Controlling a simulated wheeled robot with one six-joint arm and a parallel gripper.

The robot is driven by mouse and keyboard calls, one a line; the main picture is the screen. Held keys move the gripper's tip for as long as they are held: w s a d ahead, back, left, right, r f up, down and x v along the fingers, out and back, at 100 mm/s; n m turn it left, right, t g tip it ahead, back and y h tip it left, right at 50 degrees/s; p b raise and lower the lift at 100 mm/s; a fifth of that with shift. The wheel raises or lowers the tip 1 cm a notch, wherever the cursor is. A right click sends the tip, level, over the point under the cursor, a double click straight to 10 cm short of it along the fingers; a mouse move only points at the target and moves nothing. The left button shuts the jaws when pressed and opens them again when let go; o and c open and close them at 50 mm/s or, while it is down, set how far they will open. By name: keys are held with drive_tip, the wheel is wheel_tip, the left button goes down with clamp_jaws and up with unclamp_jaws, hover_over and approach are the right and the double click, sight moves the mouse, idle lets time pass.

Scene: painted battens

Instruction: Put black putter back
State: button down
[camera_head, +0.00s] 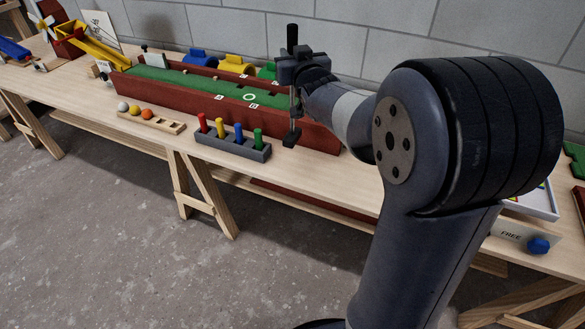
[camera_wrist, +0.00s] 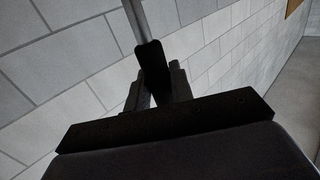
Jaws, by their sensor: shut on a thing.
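The black putter (camera_head: 292,139) hangs upright in my gripper (camera_head: 292,74), its dark grip end on top and its dark head low. My gripper is shut on its shaft above the table, in front of the mini-golf lane (camera_head: 180,98). In the wrist view my gripper (camera_wrist: 153,85) also shows dark against the wall, with the putter (camera_wrist: 150,55) between its fingers. A dark rack (camera_head: 232,147) with red, yellow, blue and green upright pegs stands just left of the putter head. Whether the head touches anything below cannot be told.
A wooden ball tray (camera_head: 165,126) with white, yellow and orange balls lies left of the rack. Blue and yellow arches (camera_head: 236,64) stand behind the lane. A grey block wall (camera_head: 240,25) closes the back.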

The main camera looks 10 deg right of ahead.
sight(293, 93)
wheel_tip(293, 93, down, 10)
drive_tip(key=shift+r+b, duration=0.1)
drive_tip(key=shift+b, duration=0.9)
drive_tip(key=c, duration=1.7)
unclamp_jaws()
drive_tip(key=shift+f, duration=0.25)
drive_tip(key=o, duration=0.5)
drive_tip(key=shift+c, duration=0.2)
drive_tip(key=shift+r, duration=0.1)
drive_tip(key=shift+r, duration=0.15)
drive_tip(key=s, duration=1.2)
drive_tip(key=shift+d+r, duration=0.2)
drive_tip(key=shift+d, duration=0.1)
